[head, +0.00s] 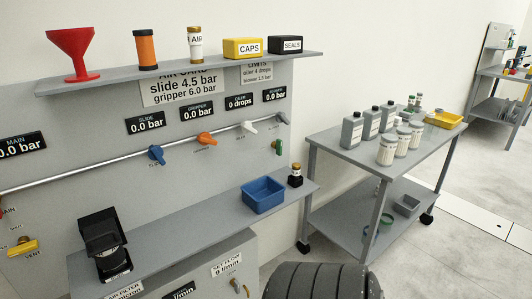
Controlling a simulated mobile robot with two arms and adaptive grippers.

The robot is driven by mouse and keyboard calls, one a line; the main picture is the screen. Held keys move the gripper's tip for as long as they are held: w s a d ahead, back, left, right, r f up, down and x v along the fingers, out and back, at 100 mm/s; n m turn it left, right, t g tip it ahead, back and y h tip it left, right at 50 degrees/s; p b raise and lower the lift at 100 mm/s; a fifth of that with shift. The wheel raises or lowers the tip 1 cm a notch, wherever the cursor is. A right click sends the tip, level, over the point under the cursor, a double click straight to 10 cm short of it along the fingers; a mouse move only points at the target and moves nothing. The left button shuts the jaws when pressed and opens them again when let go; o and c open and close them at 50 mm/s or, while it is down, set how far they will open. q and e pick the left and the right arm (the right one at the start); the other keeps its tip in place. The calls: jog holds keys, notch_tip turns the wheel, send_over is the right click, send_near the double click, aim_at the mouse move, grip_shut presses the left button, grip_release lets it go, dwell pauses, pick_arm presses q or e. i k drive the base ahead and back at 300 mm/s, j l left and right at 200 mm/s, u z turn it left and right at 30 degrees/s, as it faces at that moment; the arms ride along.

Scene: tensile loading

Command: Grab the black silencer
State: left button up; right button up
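A small black piece with a brass-coloured top (296,175) stands upright at the right end of the lower grey shelf (190,217), just right of the blue bin (263,195). It looks like the black silencer, but it is too small to be sure. Nothing touches it from above, and its whole front shows. Neither of my grippers can be made out in the head view.
A larger black unit (103,243) stands at the shelf's left. The upper shelf (180,73) holds a red funnel (74,52) and small containers. A trolley (345,156) with bottles stands right. A dark ribbed shape (318,281) fills the bottom middle.

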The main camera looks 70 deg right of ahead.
aim_at(296, 167)
jog(key=z, duration=2.55)
jog(key=i+l+u, duration=0.2)
jog(key=i, duration=0.2)
